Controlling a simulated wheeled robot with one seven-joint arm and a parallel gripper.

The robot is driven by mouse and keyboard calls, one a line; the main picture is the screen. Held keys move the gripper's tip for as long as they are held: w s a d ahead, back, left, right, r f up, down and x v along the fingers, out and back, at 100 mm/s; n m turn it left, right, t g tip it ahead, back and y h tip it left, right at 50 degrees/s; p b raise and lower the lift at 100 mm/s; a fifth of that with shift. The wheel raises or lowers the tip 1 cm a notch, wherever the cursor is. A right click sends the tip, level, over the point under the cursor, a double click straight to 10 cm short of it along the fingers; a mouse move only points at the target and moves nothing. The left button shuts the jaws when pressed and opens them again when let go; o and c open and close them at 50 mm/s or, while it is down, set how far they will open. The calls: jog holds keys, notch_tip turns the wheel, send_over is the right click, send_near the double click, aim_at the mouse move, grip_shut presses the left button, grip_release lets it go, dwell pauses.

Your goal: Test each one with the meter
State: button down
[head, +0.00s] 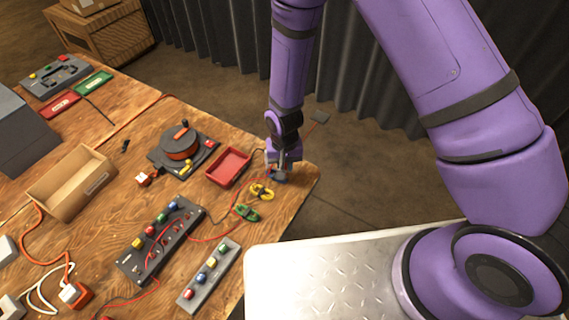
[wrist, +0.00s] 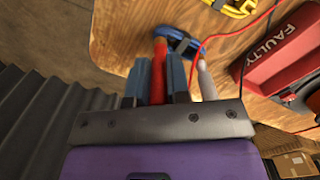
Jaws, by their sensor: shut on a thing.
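My gripper (head: 279,160) is at the right end of the wooden table, over a small blue meter (head: 280,178), which it partly hides. In the wrist view, my gripper (wrist: 158,72) is shut on a red rod-like probe (wrist: 159,60), held between its two fingers. A red lead runs from near the meter across the table. A yellow cable coil (head: 262,192) and a green cable coil (head: 246,213) lie left of and below the gripper. The meter's display cannot be read.
A red tray (head: 228,167), marked FAULTY in the wrist view (wrist: 285,50), stands left of my gripper. A dark strip with coloured knobs (head: 135,263), a grey strip (head: 194,294), a reel (head: 181,147) and an open cardboard box (head: 48,190) occupy the table. The table edge is close right.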

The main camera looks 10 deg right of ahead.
jog(key=shift+f, duration=0.25)
dwell(0.3)
jog(key=c, duration=0.7)
grip_release()
jog(key=shift+r, duration=3.75)
